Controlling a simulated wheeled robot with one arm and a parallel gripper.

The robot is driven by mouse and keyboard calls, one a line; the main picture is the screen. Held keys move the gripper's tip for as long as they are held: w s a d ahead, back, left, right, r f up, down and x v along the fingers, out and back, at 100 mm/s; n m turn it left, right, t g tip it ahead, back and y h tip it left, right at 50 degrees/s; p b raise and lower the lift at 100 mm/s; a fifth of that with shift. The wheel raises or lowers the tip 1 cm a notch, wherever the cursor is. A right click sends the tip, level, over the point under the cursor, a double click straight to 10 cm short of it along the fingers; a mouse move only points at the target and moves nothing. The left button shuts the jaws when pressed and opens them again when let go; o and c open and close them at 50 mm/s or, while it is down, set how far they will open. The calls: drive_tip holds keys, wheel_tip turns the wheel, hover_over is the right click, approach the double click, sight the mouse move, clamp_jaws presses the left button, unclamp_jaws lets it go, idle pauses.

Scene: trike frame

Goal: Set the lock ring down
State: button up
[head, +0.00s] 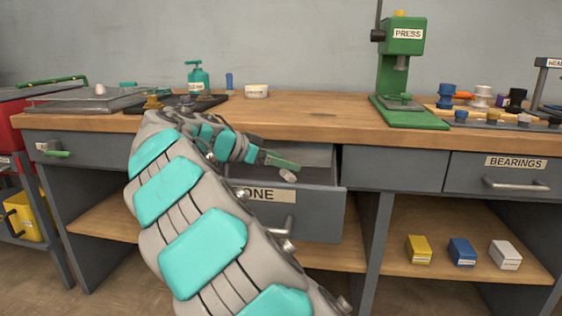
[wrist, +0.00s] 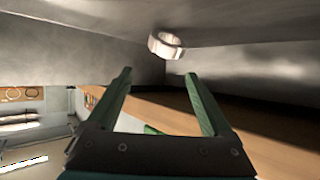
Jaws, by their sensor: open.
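The lock ring (head: 289,176) is a small pale, silvery ring inside the open grey drawer (head: 325,203). It also shows in the wrist view (wrist: 166,44), just beyond the fingertips and against the drawer's grey metal inside. My gripper (head: 281,163) reaches into the drawer opening from the left, close above the ring. Its two green fingers are spread in the wrist view (wrist: 157,73), with nothing between them. The ring looks apart from both fingers. The drawer's label is partly hidden by my arm; "ONE" is readable.
The wooden bench top (head: 300,117) overhangs the drawer. A green press (head: 402,80) stands on the bench at right. A closed drawer labelled BEARINGS (head: 515,162) is further right. A shelf below holds yellow, blue and white boxes (head: 462,251). The drawer's front panel rises beside my gripper.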

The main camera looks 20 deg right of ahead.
drive_tip(key=shift+r+p, duration=0.7)
drive_tip(key=shift+p, duration=0.15)
drive_tip(key=v, duration=0.7)
drive_tip(key=shift+a, duration=0.25)
drive_tip(key=shift+c, duration=0.3)
